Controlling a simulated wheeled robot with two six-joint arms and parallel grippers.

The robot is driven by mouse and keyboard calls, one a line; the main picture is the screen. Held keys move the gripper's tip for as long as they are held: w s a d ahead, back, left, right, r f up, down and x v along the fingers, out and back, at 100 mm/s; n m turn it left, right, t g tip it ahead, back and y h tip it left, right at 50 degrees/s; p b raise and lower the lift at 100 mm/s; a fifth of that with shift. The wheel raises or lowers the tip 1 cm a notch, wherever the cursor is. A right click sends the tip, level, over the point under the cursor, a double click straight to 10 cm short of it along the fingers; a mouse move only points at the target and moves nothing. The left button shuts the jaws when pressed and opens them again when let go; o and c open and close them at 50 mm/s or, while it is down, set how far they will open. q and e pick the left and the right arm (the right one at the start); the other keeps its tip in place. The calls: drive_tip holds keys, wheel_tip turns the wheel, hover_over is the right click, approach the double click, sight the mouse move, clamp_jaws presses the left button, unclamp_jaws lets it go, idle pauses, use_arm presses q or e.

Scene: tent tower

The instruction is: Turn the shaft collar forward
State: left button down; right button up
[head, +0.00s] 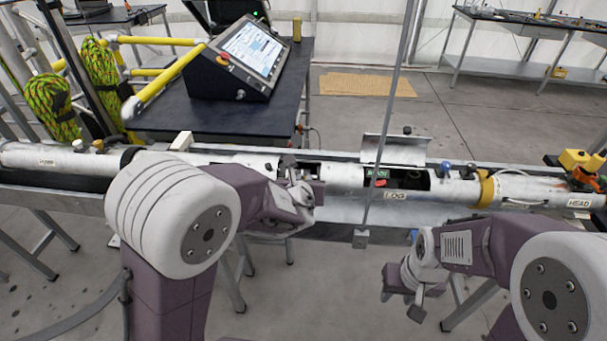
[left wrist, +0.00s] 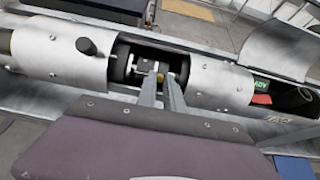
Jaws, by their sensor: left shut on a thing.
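A long silvery tube (head: 232,158) lies in a trough across the head view. The shaft collar (left wrist: 162,77) appears as a small metal part inside the dark cut-out of the tube in the left wrist view. My left gripper (head: 297,178) reaches into this cut-out from the near side. Its two fingers (left wrist: 163,84) are shut on the collar, whose detail is partly hidden between them. My right gripper (head: 403,297) hangs low in front of the trough, away from the tube. Its finger gap is too small to read.
A second opening (head: 408,180) with a raised lid (head: 396,150) lies right of the collar's cut-out. A thin grey post (head: 386,130) crosses in front of the tube. A console (head: 241,59) stands on a dark table behind. A yellow clamp (head: 486,190) circles the tube at right.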

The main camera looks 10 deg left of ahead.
sight(305, 173)
use_arm(q)
drive_tip(key=shift+w+r+g+p, duration=0.45)
drive_tip(key=shift+g+p, duration=0.4)
drive_tip(key=shift+p, duration=2.5)
drive_tip(key=shift+w+r+g+p, duration=0.4)
drive_tip(key=shift+g+p, duration=0.5)
drive_tip(key=shift+p, duration=2.4)
drive_tip(key=shift+w+r+g+p, duration=0.3)
drive_tip(key=shift+r+g+p, duration=0.4)
drive_tip(key=shift+p, duration=2.65)
drive_tip(key=shift+w+f+g+p, duration=0.1)
drive_tip(key=shift+f+g+p, duration=0.2)
drive_tip(key=shift+p, duration=0.3)
drive_tip(key=shift+f, duration=0.15)
drive_tip(key=c, duration=1.5)
unclamp_jaws()
